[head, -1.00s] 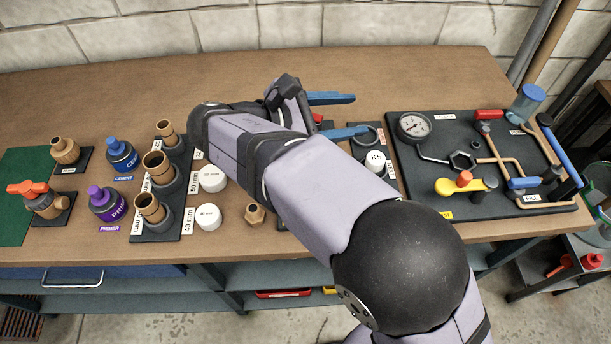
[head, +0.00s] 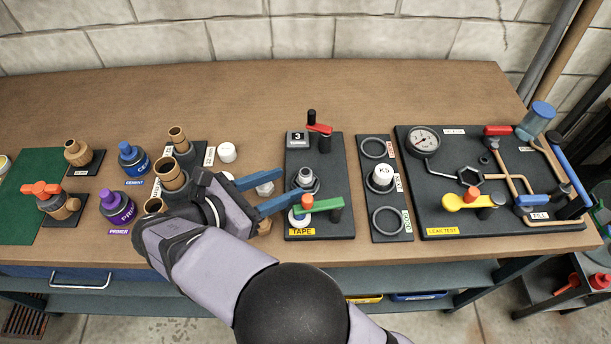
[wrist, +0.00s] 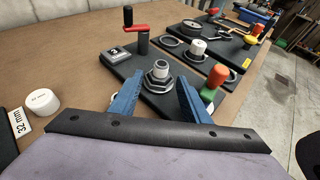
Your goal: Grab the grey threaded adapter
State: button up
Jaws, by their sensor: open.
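The grey threaded adapter (head: 305,178) stands upright on the black tape station (head: 318,152). It has a hex collar and a threaded neck. My gripper (head: 294,183) comes at it from the left in the head view, with its two blue fingers spread and nothing held. In the wrist view, the adapter (wrist: 158,74) is centred just ahead of the open fingertips (wrist: 161,79). I cannot tell whether either tip reaches past its side. One finger partly covers the station's lower left in the head view.
A green-handled part (head: 318,205) stands close in front of the adapter, and a red crank (head: 319,128) behind it. A ring board with a white K5 cap (head: 381,176) and the leak test board (head: 450,215) lie to the right. White caps and brown fittings crowd the left.

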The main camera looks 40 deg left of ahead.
aim_at(301, 177)
jog(key=shift+r+p+x, duration=0.15)
jog(key=shift+p+x, duration=0.25)
jog(key=shift+x, duration=0.6)
jog(key=shift+r+p+x, duration=0.1)
jog(key=shift+p+x, duration=0.25)
jog(key=shift+x, duration=0.6)
jog(key=shift+w+d+f, duration=0.15)
jog(key=shift+w+f, duration=0.15)
jog(key=shift+w, duration=0.35)
grip_shut()
